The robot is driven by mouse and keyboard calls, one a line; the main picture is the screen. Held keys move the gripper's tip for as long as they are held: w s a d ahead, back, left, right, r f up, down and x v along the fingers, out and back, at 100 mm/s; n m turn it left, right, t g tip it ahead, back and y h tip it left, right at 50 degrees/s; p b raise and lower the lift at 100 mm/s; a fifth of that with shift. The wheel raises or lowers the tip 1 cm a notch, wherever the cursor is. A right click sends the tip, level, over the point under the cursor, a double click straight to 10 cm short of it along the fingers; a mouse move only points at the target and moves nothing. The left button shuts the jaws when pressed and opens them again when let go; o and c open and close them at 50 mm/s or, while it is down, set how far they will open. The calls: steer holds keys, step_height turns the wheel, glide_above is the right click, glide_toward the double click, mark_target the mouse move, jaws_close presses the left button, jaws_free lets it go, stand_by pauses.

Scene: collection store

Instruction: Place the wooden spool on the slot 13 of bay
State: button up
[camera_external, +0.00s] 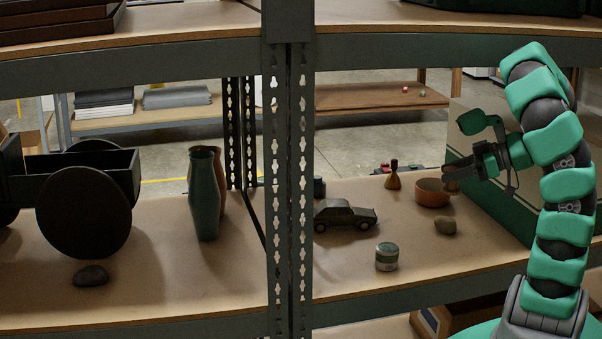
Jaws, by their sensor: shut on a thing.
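My gripper (464,176) reaches in from the right over the middle shelf. It is shut on a small brown thing (454,183), which looks like the wooden spool; the fingers hide part of it. The held thing is just right of an orange-brown bowl (432,193), overlapping its rim in the picture; I cannot tell if they touch. The shelf bay (345,272) is a brown board behind a dark metal front upright. No slot numbers can be read, so I cannot tell which place is slot 13.
A toy car (345,215), a lidded jar (387,257), a stone (445,226) and a small brown flask-like thing (393,180) stand in the right bay. The perforated upright (290,190) divides it from the left bay, with green vase (204,195) and wheeled cart (83,210). Bare board lies front right.

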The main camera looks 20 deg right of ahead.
steer(key=w+a+f+n+g+y+b, duration=0.1)
steer(key=w+a+f+n+g+b, duration=0.3)
steer(key=a+f, duration=0.55)
steer(key=w+a+n+g+p, duration=0.1)
steer(key=w+a+n+g, duration=0.15)
steer(key=a, duration=0.95)
steer(key=w+a+n+g+p, duration=0.15)
steer(key=w+a, duration=0.25)
steer(key=a, duration=0.8)
steer(key=s+a+r+g+p, duration=0.1)
steer(key=s+a, duration=0.3)
steer(key=a, duration=0.7)
steer(key=s+a+r+n+g+p, duration=0.1)
steer(key=s+a, duration=0.3)
steer(key=a, duration=0.7)
steer(key=s+a+r+g+p, duration=0.1)
steer(key=s+a, duration=0.3)
steer(key=a, duration=0.8)
steer(key=shift+r+n+h+p, duration=0.25)
steer(key=shift+n+h+p, duration=0.05)
steer(key=shift+n+p, duration=0.15)
steer(key=shift+g, duration=0.3)
step_height(320, 180, down, 10)
steer(key=b, duration=0.3)
steer(key=shift+b, duration=0.3)
